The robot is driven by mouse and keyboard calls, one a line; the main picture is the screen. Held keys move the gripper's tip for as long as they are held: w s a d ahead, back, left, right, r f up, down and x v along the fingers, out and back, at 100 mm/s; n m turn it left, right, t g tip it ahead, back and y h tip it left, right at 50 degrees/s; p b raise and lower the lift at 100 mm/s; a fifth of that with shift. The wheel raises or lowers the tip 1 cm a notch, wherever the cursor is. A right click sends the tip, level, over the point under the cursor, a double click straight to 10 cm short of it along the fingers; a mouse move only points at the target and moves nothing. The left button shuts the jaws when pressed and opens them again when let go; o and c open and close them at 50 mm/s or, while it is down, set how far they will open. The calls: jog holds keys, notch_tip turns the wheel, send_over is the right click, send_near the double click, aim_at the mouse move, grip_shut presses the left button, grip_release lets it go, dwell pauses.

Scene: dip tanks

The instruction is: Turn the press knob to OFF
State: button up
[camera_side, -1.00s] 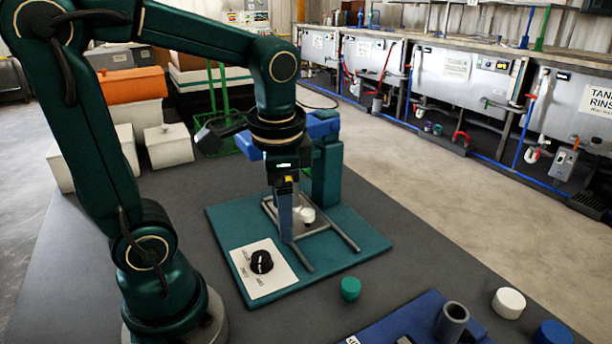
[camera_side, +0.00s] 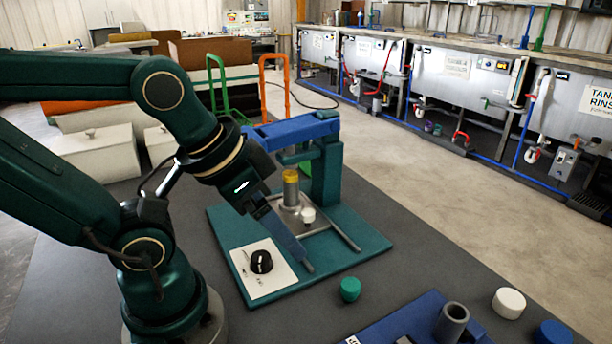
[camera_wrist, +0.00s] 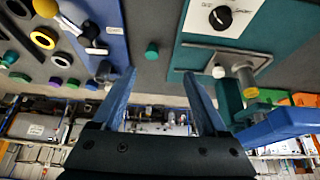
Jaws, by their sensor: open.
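The press knob (camera_side: 261,261) is black and round with a white pointer line, on a white plate (camera_side: 281,281) at the front left of the press's teal base. The plate's lettering is too small to read surely. The knob also shows in the wrist view (camera_wrist: 220,18), at the upper right. The press (camera_side: 328,172) has a blue arm on a teal column. My gripper (camera_side: 300,258) points down and right at a slant, its fingers to the right of the knob plate in the side view. In the wrist view my gripper (camera_wrist: 158,74) is open, with nothing between its fingers.
A cylinder with a yellow top (camera_side: 290,188) stands on the press's sliding frame beside a small white knob (camera_side: 308,214). A green cap (camera_side: 350,289) lies in front of the base. A blue tray (camera_side: 400,325) with a grey tube (camera_side: 452,320) is at the front right.

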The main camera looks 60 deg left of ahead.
jog(key=w+a+r+n+y, duration=0.1)
jog(key=w+a+r+n, duration=0.1)
jog(key=a+r, duration=0.3)
jog(key=w+a+r+n+g+y, duration=0.1)
jog(key=w+a+r+n, duration=0.2)
jog(key=r, duration=0.9)
jog(key=shift+a+n+y, duration=0.3)
jog(key=shift+a+n, duration=0.4)
jog(key=shift+a, duration=0.45)
